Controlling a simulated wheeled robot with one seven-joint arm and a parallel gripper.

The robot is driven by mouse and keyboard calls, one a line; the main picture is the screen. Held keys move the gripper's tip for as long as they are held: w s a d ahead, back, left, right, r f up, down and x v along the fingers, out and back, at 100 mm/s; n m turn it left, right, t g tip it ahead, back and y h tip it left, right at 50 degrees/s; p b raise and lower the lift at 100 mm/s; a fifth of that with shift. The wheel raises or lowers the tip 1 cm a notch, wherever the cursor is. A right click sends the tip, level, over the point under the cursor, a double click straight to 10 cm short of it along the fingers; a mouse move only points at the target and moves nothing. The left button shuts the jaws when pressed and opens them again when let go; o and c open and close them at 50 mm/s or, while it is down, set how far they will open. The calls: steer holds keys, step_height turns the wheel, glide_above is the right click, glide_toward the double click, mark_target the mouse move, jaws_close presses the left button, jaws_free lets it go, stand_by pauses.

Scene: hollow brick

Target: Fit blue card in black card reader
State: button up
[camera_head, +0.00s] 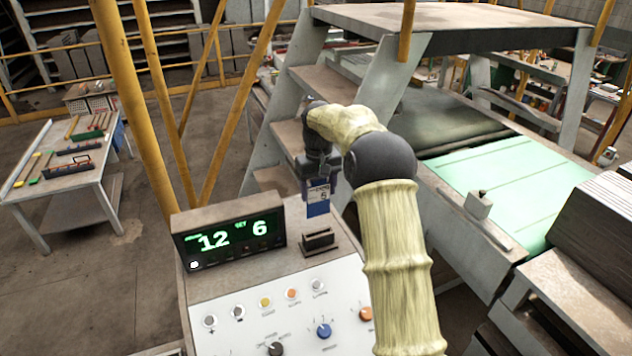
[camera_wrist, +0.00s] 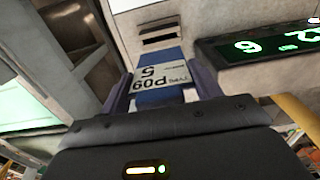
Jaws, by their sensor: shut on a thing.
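A blue and white card (camera_head: 318,197) is held upright in my gripper (camera_head: 320,176), above and slightly behind the black card reader (camera_head: 319,240) on the control panel. The slot of the card reader (camera_wrist: 160,35) shows beyond the card's far blue edge. A gap shows between card and reader, so they look apart.
A black display (camera_head: 228,239) with green digits stands left of the reader. Buttons and knobs (camera_head: 324,331) cover the panel's white front. A metal staircase (camera_head: 281,130) rises behind, and a green conveyor (camera_head: 520,195) is at right. A table with tools (camera_head: 70,170) stands far left.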

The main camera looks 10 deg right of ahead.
mark_target(319, 204)
steer(key=shift+s+r, duration=0.15)
steer(key=shift+s, duration=0.1)
steer(key=shift+w, duration=0.1)
steer(key=shift+f, duration=2.8)
steer(key=shift+f+b, duration=1.85)
steer(key=shift+f, duration=1.3)
steer(key=o, duration=1.1)
